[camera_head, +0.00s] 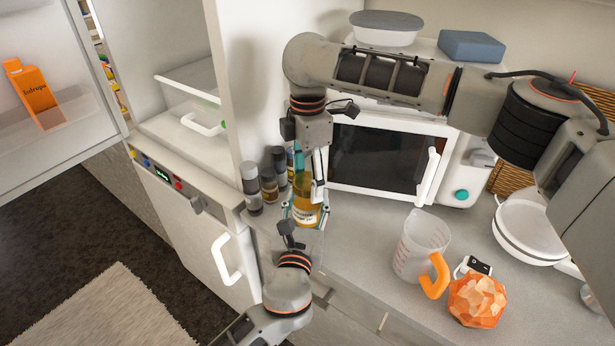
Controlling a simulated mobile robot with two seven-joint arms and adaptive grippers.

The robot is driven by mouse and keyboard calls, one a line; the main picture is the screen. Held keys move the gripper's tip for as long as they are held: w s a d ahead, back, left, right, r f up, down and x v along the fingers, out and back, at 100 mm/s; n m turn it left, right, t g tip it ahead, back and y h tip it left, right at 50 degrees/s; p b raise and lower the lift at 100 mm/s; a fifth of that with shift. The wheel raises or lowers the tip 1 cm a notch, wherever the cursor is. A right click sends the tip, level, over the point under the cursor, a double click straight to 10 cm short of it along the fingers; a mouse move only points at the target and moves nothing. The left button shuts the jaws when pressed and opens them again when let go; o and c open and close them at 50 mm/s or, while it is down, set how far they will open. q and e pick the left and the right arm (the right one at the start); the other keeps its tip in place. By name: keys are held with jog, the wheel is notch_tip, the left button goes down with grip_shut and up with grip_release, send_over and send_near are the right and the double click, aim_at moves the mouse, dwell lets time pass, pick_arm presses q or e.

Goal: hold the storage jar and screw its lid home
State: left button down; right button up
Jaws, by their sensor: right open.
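The storage jar (306,214) is amber with a pale label and stands at the counter's left edge, in front of the small bottles. My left gripper (305,208) reaches up from the lower part of the view, with its fingers on both sides of the jar, and looks closed on it. My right gripper (311,186) comes down from above, open, with its fingers at the top of the jar. The lid is hard to make out behind these fingers, so I cannot tell how it sits.
Several dark-capped bottles (251,186) stand left of the jar. A microwave (377,155) is behind it. A measuring jug (418,245) and an orange faceted object (477,300) are on the right.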

jog(key=shift+r, duration=2.25)
jog(key=shift+c, duration=0.4)
jog(key=shift+r+n, duration=0.9)
jog(key=shift+r, duration=0.85)
jog(key=shift+f, duration=0.1)
jog(key=shift+f, duration=3.95)
